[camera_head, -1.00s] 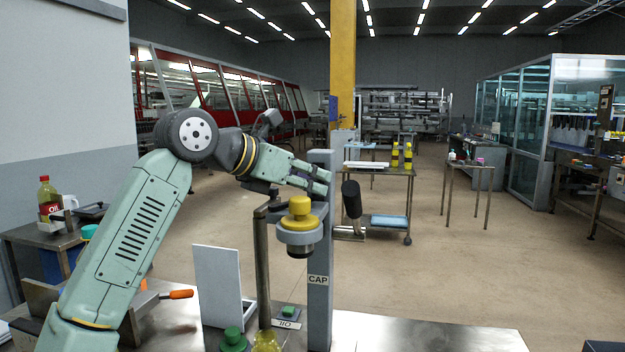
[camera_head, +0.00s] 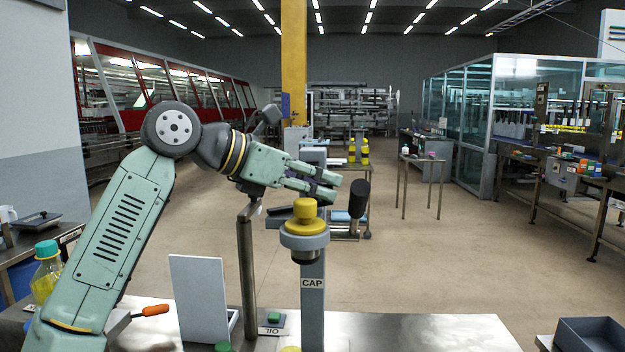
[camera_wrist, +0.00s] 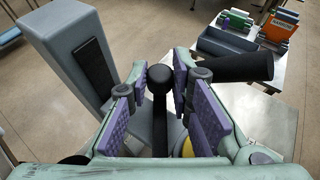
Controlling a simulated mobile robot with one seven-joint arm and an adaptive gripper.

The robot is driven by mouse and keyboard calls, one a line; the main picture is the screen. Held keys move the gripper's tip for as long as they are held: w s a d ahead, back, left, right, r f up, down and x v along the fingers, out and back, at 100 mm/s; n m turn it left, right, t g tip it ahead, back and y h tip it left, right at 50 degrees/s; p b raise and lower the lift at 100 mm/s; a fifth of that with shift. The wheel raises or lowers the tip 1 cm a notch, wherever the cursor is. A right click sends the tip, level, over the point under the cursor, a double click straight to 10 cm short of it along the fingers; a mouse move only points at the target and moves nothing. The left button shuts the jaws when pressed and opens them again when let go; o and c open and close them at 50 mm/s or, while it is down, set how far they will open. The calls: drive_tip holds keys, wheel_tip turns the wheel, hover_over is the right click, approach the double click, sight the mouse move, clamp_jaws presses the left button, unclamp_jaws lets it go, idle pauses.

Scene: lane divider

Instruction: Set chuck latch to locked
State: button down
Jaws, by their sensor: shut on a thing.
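The capping stand (camera_head: 312,270) is a grey post marked CAP, with a grey chuck holder (camera_head: 305,240) and a yellow knob (camera_head: 305,209) on it. My gripper (camera_head: 330,187) is at the stand's top, above and just right of the yellow knob. In the wrist view my gripper (camera_wrist: 159,92) has its purple pads on both sides of a short black ball-ended lever (camera_wrist: 160,78), which appears to be the chuck latch. The jaws are shut on this lever, and it stands roughly upright in the picture. No locked marking is readable.
A thick black handle (camera_head: 358,198) sticks out right of the stand, close to my gripper, also in the wrist view (camera_wrist: 235,68). A white panel (camera_head: 200,295) and a green OIL button (camera_head: 273,317) stand left of the post.

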drive_tip(key=shift+s+d+m+g+h, duration=0.2)
drive_tip(key=shift+m+g+h, duration=0.1)
drive_tip(key=shift+m+g, duration=0.1)
drive_tip(key=shift+s, duration=0.1)
idle(0.4)
drive_tip(key=c, duration=1.4)
unclamp_jaws()
wheel_tip(320, 180, up, 10)
drive_tip(key=shift+r, duration=0.1)
